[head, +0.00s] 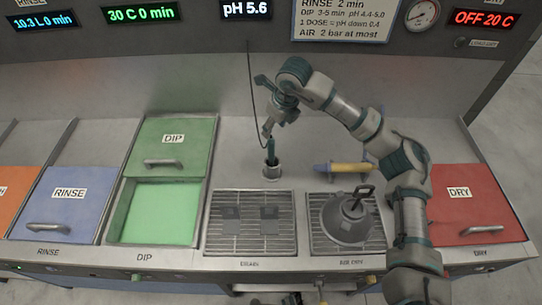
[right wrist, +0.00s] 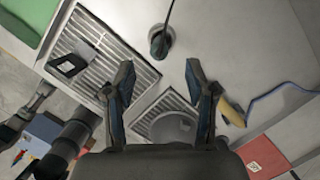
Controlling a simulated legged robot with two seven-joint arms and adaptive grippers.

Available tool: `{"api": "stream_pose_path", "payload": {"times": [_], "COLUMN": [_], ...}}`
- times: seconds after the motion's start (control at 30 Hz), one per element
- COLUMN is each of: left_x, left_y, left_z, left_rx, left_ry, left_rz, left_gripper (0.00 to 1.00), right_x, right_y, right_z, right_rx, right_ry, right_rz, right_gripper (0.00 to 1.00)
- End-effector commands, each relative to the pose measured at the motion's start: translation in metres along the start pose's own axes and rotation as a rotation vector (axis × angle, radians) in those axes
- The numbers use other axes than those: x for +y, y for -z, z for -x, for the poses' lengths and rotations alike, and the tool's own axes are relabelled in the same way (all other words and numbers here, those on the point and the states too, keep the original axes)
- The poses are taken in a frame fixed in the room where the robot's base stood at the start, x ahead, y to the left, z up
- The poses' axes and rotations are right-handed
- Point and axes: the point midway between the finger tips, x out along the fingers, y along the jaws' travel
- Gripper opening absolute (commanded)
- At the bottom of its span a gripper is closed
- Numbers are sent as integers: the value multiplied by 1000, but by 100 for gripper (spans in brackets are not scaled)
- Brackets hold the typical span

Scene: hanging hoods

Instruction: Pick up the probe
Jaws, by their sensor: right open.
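The probe (head: 271,148) has a dark green handle and stands upright in a small white holder (head: 272,171) on the counter, between the green dip tank and the yellow-handled tool. A thin dark cable runs up from it. In the right wrist view the probe (right wrist: 158,42) shows at the top, beyond the fingertips. My right gripper (head: 264,108) is open and empty, above the probe and close to its top. My left gripper is not clearly seen.
The green DIP tank (head: 155,210) is partly uncovered. A grey handled vessel (head: 346,218) sits on the right grate. A yellow-handled tool (head: 342,168) with a blue hose lies behind it. A red DRY lid (head: 470,205) is at right.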

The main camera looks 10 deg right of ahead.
Motion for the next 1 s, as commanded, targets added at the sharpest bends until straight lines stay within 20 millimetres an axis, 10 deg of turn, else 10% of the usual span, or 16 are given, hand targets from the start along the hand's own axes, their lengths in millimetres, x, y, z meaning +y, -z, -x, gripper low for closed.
{"api": "stream_pose_path", "payload": {"times": [0.73,1.0], "left_x": [-1,0], "left_y": [-8,-6], "left_z": [-4,-4], "left_rx": [-12,-8], "left_ry": [1,0], "left_rz": [-1,-2], "left_gripper": [0,0], "right_x": [2,1], "right_y": [9,8], "right_z": [-99,-106], "right_rx": [1,-2], "right_ry": [-1,0], "right_rz": [1,1], "right_gripper": [55,55]}}
